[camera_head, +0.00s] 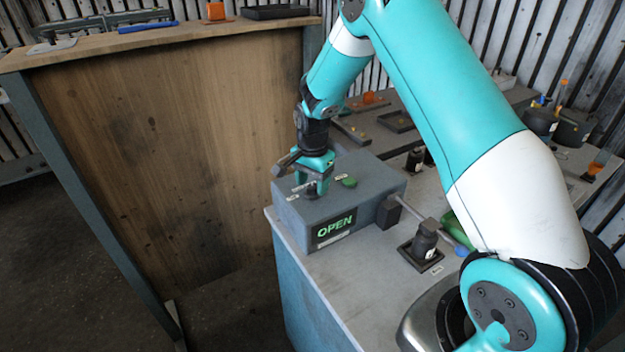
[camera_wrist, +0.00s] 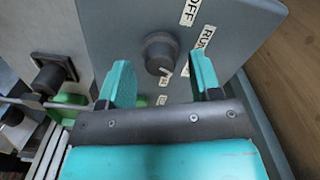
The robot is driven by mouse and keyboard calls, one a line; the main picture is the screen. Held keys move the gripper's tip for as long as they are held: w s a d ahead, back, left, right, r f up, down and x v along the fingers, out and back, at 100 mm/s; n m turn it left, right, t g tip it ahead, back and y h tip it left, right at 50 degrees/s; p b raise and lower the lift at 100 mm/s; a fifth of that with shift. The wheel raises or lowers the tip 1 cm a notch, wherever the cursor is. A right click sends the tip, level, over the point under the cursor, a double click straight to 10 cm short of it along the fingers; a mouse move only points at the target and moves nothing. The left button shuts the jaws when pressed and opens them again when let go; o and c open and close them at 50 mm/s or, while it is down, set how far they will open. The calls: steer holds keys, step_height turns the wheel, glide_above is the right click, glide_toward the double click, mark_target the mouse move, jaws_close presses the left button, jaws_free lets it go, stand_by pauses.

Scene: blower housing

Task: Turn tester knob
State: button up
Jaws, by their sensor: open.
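The tester (camera_head: 345,206) is a grey box on the bench corner, with a lit green "OPEN" display on its front. Its dark round knob (camera_wrist: 159,52) shows in the wrist view on the top panel, with a white pointer mark and labels "OFF" and "RUN" around it. Other labels are partly hidden by my gripper. My gripper (camera_wrist: 160,82) is open, its two teal fingers at either side of the knob in the picture, with visible space around the knob. In the head view my gripper (camera_head: 316,185) is over the tester's top and hides most of the knob.
A green button (camera_head: 349,182) sits on the tester's top. A dark block with a rod (camera_head: 390,211) is at its right side, and a black cylinder (camera_head: 426,240) stands on a square base nearby. Bins and tools lie behind.

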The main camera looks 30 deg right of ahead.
steer(key=shift+f, duration=0.5)
steer(key=c, duration=0.9)
steer(key=shift+c, duration=0.2)
